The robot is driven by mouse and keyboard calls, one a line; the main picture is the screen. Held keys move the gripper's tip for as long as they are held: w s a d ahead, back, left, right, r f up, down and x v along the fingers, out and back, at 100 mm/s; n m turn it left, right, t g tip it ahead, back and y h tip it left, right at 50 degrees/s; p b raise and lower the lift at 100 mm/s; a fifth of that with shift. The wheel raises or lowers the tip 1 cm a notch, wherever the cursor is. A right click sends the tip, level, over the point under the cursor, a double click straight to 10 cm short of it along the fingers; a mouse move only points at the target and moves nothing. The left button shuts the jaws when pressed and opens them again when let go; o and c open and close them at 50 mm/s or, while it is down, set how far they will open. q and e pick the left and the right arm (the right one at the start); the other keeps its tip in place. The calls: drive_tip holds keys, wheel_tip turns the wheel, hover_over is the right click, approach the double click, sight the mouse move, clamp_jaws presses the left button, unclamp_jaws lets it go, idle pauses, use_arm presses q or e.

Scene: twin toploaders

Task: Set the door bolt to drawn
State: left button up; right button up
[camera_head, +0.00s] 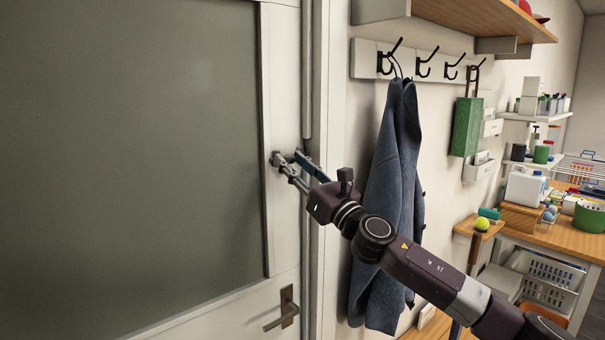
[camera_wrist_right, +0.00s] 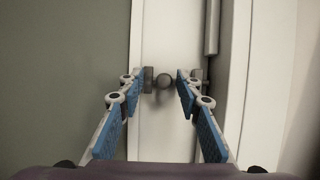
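The door bolt (camera_wrist_right: 163,81) shows in the right wrist view as a small grey rounded knob with metal fittings beside it, on the white door frame strip. My right gripper (camera_wrist_right: 160,90) is open, with one blue-padded finger on each side of the knob and gaps between. In the head view my right gripper (camera_head: 286,159) is at the edge of the white door (camera_head: 283,235), above the handle, and mostly hides the bolt. Whether the fingers touch the bolt cannot be told. My left gripper is not in view.
A door handle (camera_head: 284,312) is low on the door. A vertical grey rod (camera_head: 307,70) runs along the door edge. A blue garment (camera_head: 388,200) hangs from wall hooks (camera_head: 425,63) close to my right arm. A cluttered wooden desk (camera_head: 560,238) stands at the right.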

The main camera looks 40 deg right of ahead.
drive_tip(key=shift+s+d+f, duration=0.2)
drive_tip(key=shift+s+f, duration=0.2)
drive_tip(key=shift+s, duration=0.1)
drive_tip(key=shift+v, duration=0.8)
drive_tip(key=v, duration=0.9)
drive_tip(key=shift+s+a+r, duration=0.15)
drive_tip(key=shift+a+r, duration=0.1)
drive_tip(key=shift+a, duration=0.1)
